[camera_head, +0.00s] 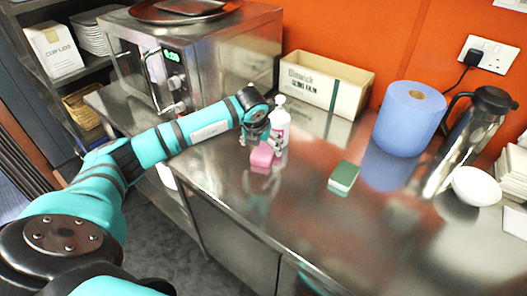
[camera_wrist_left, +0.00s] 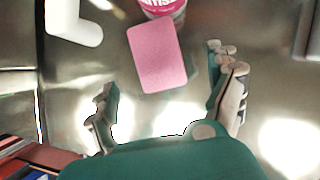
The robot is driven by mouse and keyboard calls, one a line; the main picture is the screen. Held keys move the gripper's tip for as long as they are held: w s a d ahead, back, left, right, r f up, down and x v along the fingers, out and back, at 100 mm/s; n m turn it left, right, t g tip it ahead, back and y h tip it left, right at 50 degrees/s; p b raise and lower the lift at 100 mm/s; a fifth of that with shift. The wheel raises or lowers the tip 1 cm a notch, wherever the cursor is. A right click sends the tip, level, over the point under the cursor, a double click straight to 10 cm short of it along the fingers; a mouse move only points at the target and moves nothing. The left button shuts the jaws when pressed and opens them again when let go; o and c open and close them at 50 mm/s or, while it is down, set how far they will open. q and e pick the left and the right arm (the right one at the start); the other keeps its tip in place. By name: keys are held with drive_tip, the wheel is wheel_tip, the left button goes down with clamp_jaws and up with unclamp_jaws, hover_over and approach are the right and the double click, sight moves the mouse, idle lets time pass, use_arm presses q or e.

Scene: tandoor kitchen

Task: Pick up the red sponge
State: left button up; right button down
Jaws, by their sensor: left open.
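The red sponge, which looks pink, is a small block (camera_head: 262,156) on the steel counter, just below my left gripper (camera_head: 262,142). In the left wrist view the sponge (camera_wrist_left: 153,57) lies slightly tilted in front of the opening between the two spread fingers (camera_wrist_left: 160,75). The fingers are open and there is a visible gap between them and the sponge on both sides. In the head view the gripper partly hides the sponge's upper edge. My right gripper is not in view.
A white bottle with a pink label (camera_head: 280,122) stands close behind the sponge. A green sponge (camera_head: 343,177) lies to the right. A box (camera_head: 322,84), a blue paper roll (camera_head: 408,118), a steel flask (camera_head: 480,125) and a white bowl (camera_head: 476,186) stand farther off. A steel oven (camera_head: 190,65) is left.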

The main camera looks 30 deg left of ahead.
sight(263, 152)
use_arm(q)
drive_tip(key=p+x, duration=0.1)
drive_tip(key=x, duration=0.3)
drive_tip(key=shift+w+a+f+p, duration=0.1)
drive_tip(key=shift+f+p, duration=0.15)
drive_tip(key=shift+p, duration=0.15)
drive_tip(key=shift+f, duration=0.25)
drive_tip(key=c, duration=0.8)
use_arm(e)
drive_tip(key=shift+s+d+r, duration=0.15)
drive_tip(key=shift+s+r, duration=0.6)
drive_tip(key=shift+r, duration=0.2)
use_arm(q)
drive_tip(key=shift+c, duration=0.5)
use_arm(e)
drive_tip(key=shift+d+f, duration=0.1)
use_arm(q)
drive_tip(key=shift+r+b, duration=0.25)
drive_tip(key=shift+b, duration=0.3)
wheel_tip(263, 152, up, 7)
drive_tip(key=shift+f+b, duration=0.2)
drive_tip(key=shift+b, duration=1)
drive_tip(key=s+d+b, duration=0.5)
drive_tip(key=s+d, duration=0.6)
drive_tip(key=s, duration=0.5)
drive_tip(key=shift+s+d, duration=0.2)
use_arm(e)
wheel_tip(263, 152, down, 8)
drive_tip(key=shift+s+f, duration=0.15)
